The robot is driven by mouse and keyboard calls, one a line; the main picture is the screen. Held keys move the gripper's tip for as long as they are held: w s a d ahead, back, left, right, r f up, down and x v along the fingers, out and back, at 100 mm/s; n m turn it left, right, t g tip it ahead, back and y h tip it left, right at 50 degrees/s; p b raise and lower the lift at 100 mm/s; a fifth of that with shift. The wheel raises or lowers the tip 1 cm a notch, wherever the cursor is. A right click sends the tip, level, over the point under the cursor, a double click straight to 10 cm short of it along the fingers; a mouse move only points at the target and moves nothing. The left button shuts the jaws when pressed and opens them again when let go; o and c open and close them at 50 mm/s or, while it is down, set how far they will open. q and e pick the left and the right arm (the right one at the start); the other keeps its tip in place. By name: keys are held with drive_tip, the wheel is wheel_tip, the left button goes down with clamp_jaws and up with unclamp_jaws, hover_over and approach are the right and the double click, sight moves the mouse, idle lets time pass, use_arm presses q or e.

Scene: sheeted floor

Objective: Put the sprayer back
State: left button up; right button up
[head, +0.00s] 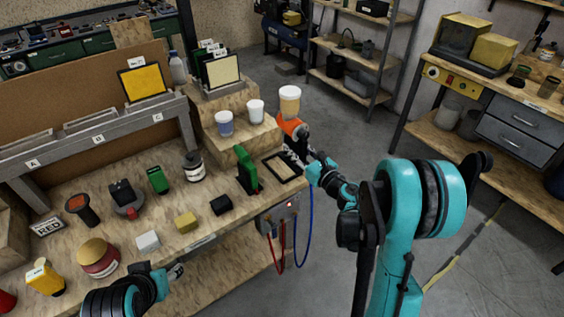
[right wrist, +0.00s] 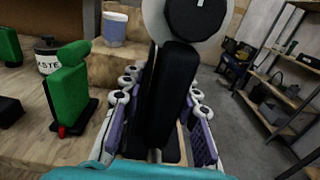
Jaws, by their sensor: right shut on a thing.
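The sprayer (head: 291,127) has an orange body with an amber, white-topped cup above it. It is upright beside the right end of the bench's raised wooden step. My right gripper (head: 297,150) is shut on its lower part. In the right wrist view the black handle of the sprayer (right wrist: 172,95) stands between the fingers, with a pale round part and black cap above. The fingers hide part of the handle. A black rectangular frame (head: 270,158) lies on the bench just left of the gripper. My left gripper (head: 175,272) is low over the bench's front edge; its jaws are unclear.
A green tool on a black base (head: 247,170) stands close left of the frame; it also shows in the right wrist view (right wrist: 68,85). White and blue cups stand on the wooden step (head: 240,135). A grey box (head: 278,218) with red and blue cables hangs at the bench front.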

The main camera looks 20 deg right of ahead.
drive_tip(key=w+a+f, duration=0.1)
drive_tip(key=w, duration=0.1)
drive_tip(key=w+f+b, duration=0.1)
drive_tip(key=w, duration=0.1)
drive_tip(key=w+a+f+b, duration=0.1)
drive_tip(key=w+f, duration=0.1)
drive_tip(key=shift+a, duration=0.3)
wheel_tip(320, 180, down, 4)
drive_tip(key=shift+w+f+b, duration=0.1)
drive_tip(key=shift+w+b, duration=0.05)
drive_tip(key=shift+b, duration=1.05)
drive_tip(key=o, duration=0.7)
